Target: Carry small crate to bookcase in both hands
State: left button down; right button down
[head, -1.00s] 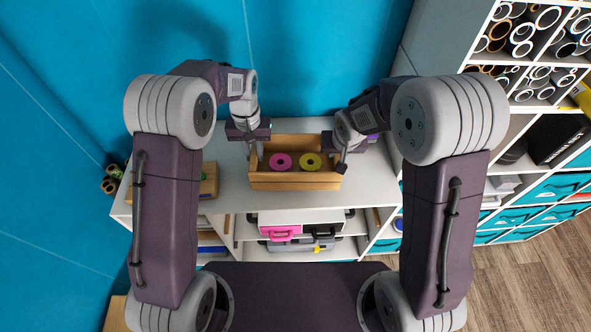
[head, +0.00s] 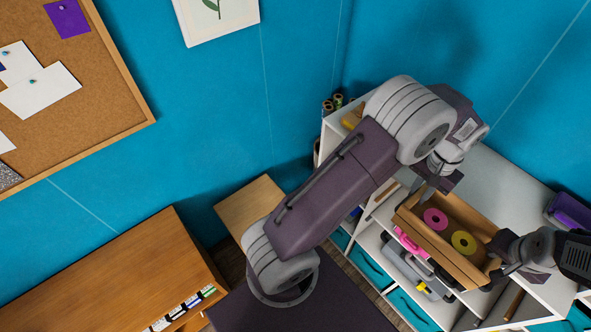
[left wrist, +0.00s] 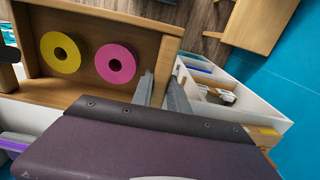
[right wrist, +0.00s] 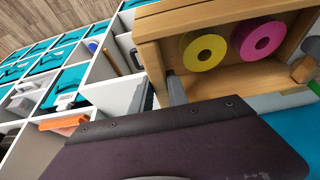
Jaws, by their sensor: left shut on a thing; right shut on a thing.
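The small wooden crate (head: 435,248) is held between my two grippers at the front edge of the white shelf unit. A pink roll (head: 435,219) and a yellow roll (head: 463,243) lie inside it. My left gripper (head: 425,190) is shut on one end wall, which also shows in the left wrist view (left wrist: 170,35). My right gripper (head: 497,265) is shut on the opposite end, partly hidden in the head view. The crate also shows in the right wrist view (right wrist: 150,50). A brown wooden cabinet (head: 110,270) with several file spines, possibly the bookcase, stands at lower left.
The white shelf top (head: 510,185) behind the crate is mostly clear, with a purple container (head: 570,210) at its right. A small light-wood surface (head: 248,205) stands between cabinet and shelf unit. A cork board (head: 100,60) hangs on the blue wall.

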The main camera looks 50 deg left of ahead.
aim_at(98, 298)
jog(key=k+z, duration=0.35)
jog(key=k+l+z, duration=0.15)
jog(key=k+z, duration=0.2)
jog(key=k+l+z, duration=0.3)
jog(key=k+j+z, duration=0.1)
jog(key=k+z, duration=0.3)
jog(key=u, duration=0.6)
jog(key=j+u, duration=0.15)
jog(key=u, duration=1.05)
jog(key=j+u, duration=0.1)
jog(key=u, duration=1.15)
jog(key=i+u, duration=0.1)
jog(key=u, duration=1.1)
jog(key=i+u, duration=0.1)
jog(key=u, duration=0.5)
